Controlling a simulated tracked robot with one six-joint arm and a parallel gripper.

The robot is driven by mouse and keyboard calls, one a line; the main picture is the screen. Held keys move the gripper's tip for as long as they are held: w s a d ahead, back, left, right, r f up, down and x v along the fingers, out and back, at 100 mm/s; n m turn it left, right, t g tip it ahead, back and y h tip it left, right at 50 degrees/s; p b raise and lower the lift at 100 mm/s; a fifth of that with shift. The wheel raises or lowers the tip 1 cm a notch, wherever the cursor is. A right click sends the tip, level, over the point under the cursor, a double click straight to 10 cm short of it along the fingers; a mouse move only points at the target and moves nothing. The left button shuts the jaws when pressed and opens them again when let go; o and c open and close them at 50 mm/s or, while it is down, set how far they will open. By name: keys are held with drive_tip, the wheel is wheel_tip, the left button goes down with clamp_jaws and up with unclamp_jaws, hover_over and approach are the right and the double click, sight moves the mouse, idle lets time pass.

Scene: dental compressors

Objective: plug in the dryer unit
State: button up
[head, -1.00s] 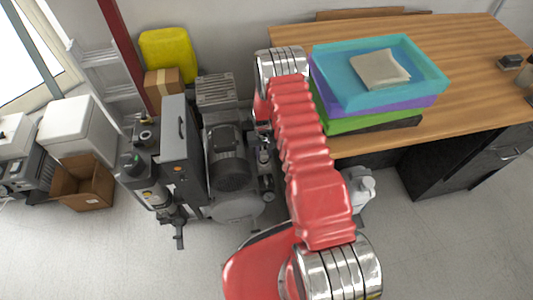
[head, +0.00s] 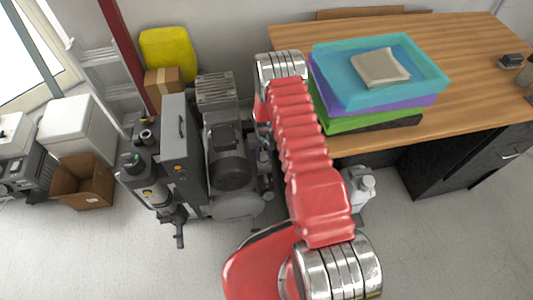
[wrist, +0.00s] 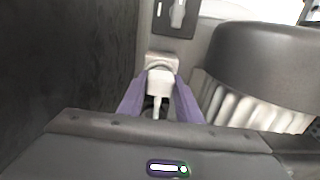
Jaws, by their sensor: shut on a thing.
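In the wrist view, my gripper (wrist: 158,108) has its purple fingers shut on a white plug (wrist: 159,82). The plug's narrower end points down between the fingers. Its upper end meets or overlaps a pale grey block (wrist: 163,60), which may be a socket; I cannot tell whether the plug is inserted or only in front of it. Above is a dark plate with a pale switch or lever (wrist: 178,14). In the head view, the dryer unit seems to be the tall grey housing with cylinders (head: 174,160), left of the compressor (head: 229,160). My red arm hides my gripper there.
A dark rounded motor body (wrist: 265,65) with pale fins is close on the right in the wrist view. A wooden desk (head: 465,60) with stacked trays (head: 425,80) stands right of my arm. A cardboard box (head: 84,184) lies left. The front floor is clear.

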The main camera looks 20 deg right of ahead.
drive_tip(key=o, duration=1.1)
drive_tip(key=shift+w+r, duration=0.1)
drive_tip(key=shift+r, duration=0.45)
wheel_tip(320, 180, up, 12)
drive_tip(key=shift+r, duration=0.25)
